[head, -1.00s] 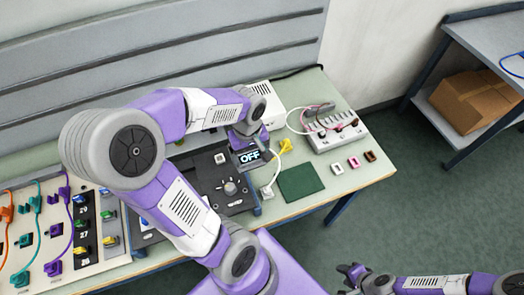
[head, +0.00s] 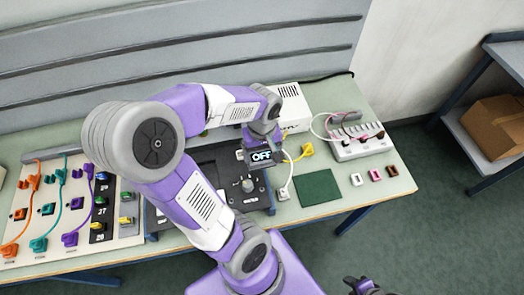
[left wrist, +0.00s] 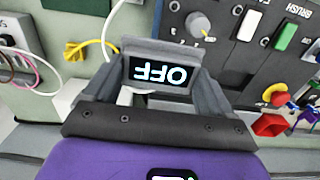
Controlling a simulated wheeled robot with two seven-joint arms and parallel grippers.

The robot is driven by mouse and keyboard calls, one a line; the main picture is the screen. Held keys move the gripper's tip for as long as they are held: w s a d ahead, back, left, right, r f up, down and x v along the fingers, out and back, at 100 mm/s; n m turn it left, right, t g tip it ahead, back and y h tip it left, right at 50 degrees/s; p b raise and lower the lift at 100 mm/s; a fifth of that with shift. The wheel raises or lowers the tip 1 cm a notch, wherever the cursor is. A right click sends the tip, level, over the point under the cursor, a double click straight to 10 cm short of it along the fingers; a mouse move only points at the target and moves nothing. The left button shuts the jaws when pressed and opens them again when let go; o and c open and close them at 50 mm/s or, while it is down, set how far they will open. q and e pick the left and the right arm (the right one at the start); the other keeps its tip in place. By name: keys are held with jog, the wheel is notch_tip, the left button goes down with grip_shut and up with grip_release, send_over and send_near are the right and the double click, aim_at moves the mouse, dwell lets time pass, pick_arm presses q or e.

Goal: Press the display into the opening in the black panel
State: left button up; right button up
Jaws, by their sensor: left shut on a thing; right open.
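The display (head: 261,155) is a small dark block with a lit "OFF" on its face. My left gripper (head: 259,150) is shut on it over the upper right part of the black panel (head: 228,168). In the left wrist view the display (left wrist: 161,72) sits between the two fingers, its text upside down. The panel (left wrist: 228,60) lies behind and to the right there. I cannot tell whether the display touches the panel. My right gripper (head: 358,284) is open and empty at the bottom edge, away from the table.
A cable board (head: 60,205) is at left.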

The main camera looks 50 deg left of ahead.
pick_arm(q)
jog(key=s+a, duration=1.1)
jog(key=s, duration=0.2)
jog(key=shift+s+a, duration=0.15)
jog(key=shift+a, duration=0.15)
dwell(0.3)
dwell(0.9)
jog(key=shift+s+a+b, duration=0.3)
jog(key=shift+s+a, duration=0.35)
jog(key=shift+s, duration=0.1)
jog(key=shift+w+f+b, duration=0.1)
jog(key=shift+f+b, duration=3.1)
jog(key=shift+f, duration=0.7)
